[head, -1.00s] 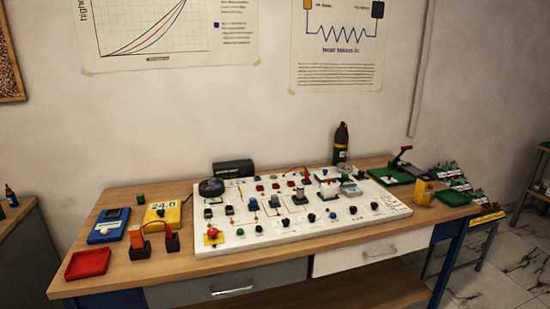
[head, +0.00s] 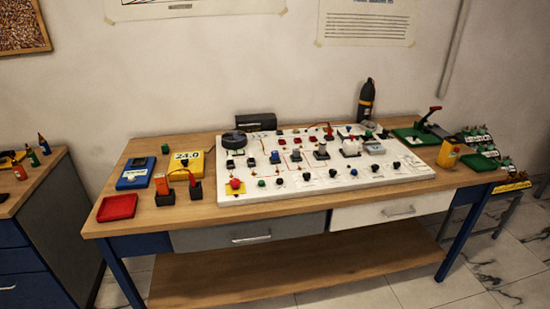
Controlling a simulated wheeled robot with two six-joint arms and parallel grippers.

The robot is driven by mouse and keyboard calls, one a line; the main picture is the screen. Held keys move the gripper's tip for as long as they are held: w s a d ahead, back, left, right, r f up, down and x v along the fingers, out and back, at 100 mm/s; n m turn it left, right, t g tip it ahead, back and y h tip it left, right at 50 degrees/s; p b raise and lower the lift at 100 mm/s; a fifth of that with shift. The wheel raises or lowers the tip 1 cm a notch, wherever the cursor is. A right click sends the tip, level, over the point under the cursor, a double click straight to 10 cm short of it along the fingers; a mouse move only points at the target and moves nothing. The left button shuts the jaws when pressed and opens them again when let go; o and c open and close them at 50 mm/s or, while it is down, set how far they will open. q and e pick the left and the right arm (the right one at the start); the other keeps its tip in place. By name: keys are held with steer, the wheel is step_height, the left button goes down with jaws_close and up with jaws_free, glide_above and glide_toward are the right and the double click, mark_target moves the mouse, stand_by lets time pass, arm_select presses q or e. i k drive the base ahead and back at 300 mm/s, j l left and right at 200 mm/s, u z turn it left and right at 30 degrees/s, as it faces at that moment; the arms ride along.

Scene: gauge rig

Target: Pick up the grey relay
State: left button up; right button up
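The white board (head: 330,188) lies on the wooden bench and carries many small parts. A small upright grey block (head: 321,153) stands near the middle of the board, and a paler grey, flat piece (head: 374,148) lies toward its right end. At this size I cannot tell which of them, if either, is the grey relay. Neither of my grippers shows in the head view.
The bench top (head: 260,215) has a bare front strip. A red tray (head: 117,207), a blue meter (head: 136,173) and a yellow meter (head: 187,163) are at left. A dark bottle (head: 366,100) stands behind the board. A side cabinet (head: 45,220) is at far left.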

mark_target(296, 152)
steer(key=i+j+u, duration=0.25)
steer(key=j, duration=0.25)
steer(key=i+j+u, duration=0.3)
steer(key=i+j, duration=0.1)
steer(key=i, duration=0.05)
